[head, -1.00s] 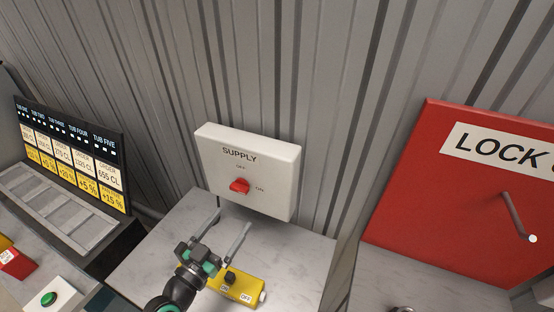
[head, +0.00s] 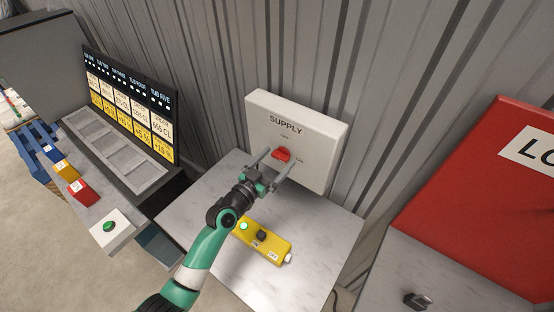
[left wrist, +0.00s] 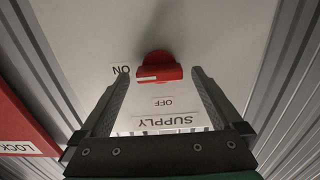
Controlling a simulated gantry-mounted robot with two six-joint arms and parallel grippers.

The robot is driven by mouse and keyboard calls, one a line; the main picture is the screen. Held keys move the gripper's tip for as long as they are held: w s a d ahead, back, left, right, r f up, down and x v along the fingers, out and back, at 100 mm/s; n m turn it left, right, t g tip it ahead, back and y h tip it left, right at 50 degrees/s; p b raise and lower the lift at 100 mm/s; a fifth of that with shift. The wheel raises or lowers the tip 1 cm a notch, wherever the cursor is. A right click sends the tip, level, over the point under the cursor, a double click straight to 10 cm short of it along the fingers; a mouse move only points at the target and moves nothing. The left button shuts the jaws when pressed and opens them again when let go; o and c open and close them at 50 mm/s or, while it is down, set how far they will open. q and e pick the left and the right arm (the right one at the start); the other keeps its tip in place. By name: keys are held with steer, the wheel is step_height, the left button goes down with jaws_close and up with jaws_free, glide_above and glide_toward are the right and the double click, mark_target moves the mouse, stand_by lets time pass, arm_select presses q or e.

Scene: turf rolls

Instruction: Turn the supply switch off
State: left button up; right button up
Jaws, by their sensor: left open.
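The white supply box (head: 325,150) hangs on the corrugated wall, with a red rotary knob (head: 282,154) on its face. In the left wrist view the knob (left wrist: 158,70) has its bar lying sideways, its white mark on the side toward the ON label (left wrist: 121,69). The OFF label (left wrist: 163,103) sits to one side of the bar. My left gripper (head: 279,160) is open in front of the box, its fingertips on either side of the knob. I cannot tell whether either finger touches it. My right gripper is not in view.
A yellow control box (head: 272,244) with a green button lies on the marble-topped table (head: 315,280) below my left arm. A red lock board (head: 470,190) stands at the right, with a small dark metal object (head: 418,300) before it. A tub display (head: 128,105) stands at the left.

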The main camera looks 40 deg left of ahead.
arm_select(q)
steer(key=shift+w, duration=0.3)
steer(key=shift+c, duration=0.3)
steer(key=c, duration=1.3)
